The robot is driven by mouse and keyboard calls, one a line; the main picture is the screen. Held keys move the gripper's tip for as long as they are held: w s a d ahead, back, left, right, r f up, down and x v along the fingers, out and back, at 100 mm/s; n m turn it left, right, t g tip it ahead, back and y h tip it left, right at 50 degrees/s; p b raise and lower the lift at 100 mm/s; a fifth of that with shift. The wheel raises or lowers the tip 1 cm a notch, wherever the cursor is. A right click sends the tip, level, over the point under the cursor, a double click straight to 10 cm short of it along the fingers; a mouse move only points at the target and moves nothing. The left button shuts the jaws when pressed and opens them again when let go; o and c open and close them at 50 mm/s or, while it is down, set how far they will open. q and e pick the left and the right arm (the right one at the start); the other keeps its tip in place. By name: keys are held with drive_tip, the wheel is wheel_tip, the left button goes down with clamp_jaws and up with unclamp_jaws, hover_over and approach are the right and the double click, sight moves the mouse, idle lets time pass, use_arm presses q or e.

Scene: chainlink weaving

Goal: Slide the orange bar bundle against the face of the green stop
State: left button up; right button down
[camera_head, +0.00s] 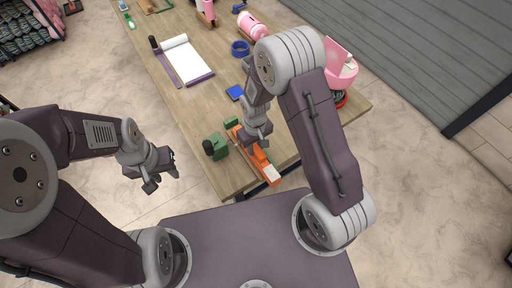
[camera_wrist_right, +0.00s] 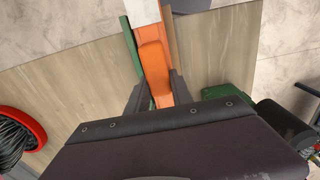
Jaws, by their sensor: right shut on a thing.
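The orange bar bundle (camera_head: 262,160) lies lengthwise near the front edge of the table, with a white section at its near end. It also shows in the right wrist view (camera_wrist_right: 154,65), running between my fingers. My right gripper (camera_head: 257,139) is over the bundle; in the wrist view its fingers (camera_wrist_right: 158,95) are shut on the bundle's sides. A small green block (camera_head: 231,122), apparently the green stop, stands by the bundle's far end; contact between them cannot be told. My left gripper (camera_head: 162,180) is open and empty, left of the table.
A green device with a black knob (camera_head: 215,147) stands just left of the bundle. Green (camera_wrist_right: 131,48) and brown (camera_wrist_right: 170,45) strips flank it in the wrist view. A blue pad (camera_head: 235,92) lies beyond; a pink container (camera_head: 341,75) stands right.

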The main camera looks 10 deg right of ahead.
drive_tip(key=shift+w+a, duration=0.3)
drive_tip(key=shift+w, duration=0.45)
drive_tip(key=shift+w+a, duration=0.25)
drive_tip(key=shift+w, duration=0.5)
drive_tip(key=c, duration=1)
unclamp_jaws()
drive_tip(key=shift+s, duration=0.1)
drive_tip(key=shift+c, duration=0.2)
wheel_tip(320, 180, up, 9)
drive_tip(key=b, duration=0.1)
